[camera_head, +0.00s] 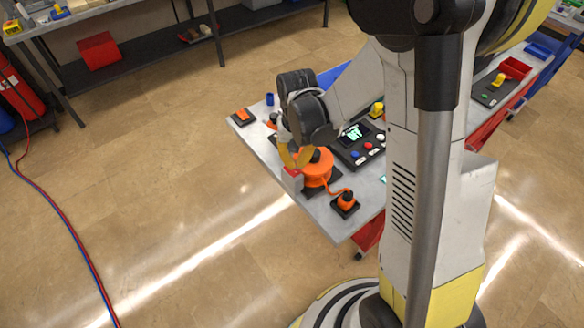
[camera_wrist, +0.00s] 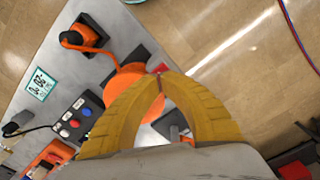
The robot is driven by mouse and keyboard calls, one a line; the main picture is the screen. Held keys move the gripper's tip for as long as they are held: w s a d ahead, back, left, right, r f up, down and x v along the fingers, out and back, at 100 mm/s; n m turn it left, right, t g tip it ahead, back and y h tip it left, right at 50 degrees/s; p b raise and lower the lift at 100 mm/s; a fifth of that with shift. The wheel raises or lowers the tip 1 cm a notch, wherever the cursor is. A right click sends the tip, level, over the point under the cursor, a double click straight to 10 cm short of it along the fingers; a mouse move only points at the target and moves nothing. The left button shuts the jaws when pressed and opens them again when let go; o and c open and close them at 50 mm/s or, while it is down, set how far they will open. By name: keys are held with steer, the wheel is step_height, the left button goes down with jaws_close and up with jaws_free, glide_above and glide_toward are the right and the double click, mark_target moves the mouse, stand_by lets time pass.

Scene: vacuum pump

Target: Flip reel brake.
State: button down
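The orange reel (camera_head: 317,172) stands on a dark base near the table's front edge. It also shows in the wrist view (camera_wrist: 122,84), partly covered by a finger. A small grey block with a red top (camera_head: 292,178) sits close beside the reel, at its left; I take this to be the brake. My gripper (camera_head: 293,166) points down just over this block and beside the reel. In the wrist view its yellow fingertips (camera_wrist: 159,76) meet, with a curved gap behind them. A grey part (camera_wrist: 174,131) shows through that gap. Contact with the brake cannot be told.
An orange cable runs from the reel to an orange plug on a black plate (camera_head: 345,204). A black button panel (camera_head: 360,145) lies behind the reel. A black plate with an orange piece (camera_head: 243,117) is at the table's left corner. Floor in front is clear.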

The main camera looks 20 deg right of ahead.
mark_target(296, 172)
steer(key=shift+f+b, duration=1.7)
steer(key=shift+f, duration=0.1)
stand_by(0.7)
steer(key=shift+r+p, duration=2.3)
steer(key=shift+r, duration=1.2)
steer(key=shift+r, duration=0.1)
steer(key=shift+s+r+t+b, duration=0.25)
steer(key=shift+r+t+b, duration=0.05)
steer(key=shift+b, duration=0.45)
steer(key=s+r+n+t+b, duration=0.1)
steer(key=s+t+b, duration=0.5)
steer(key=s+b, duration=0.6)
steer(key=shift+s+r+n+b, duration=0.15)
steer(key=shift+r+n+b, duration=0.25)
steer(key=shift+n+b, duration=0.25)
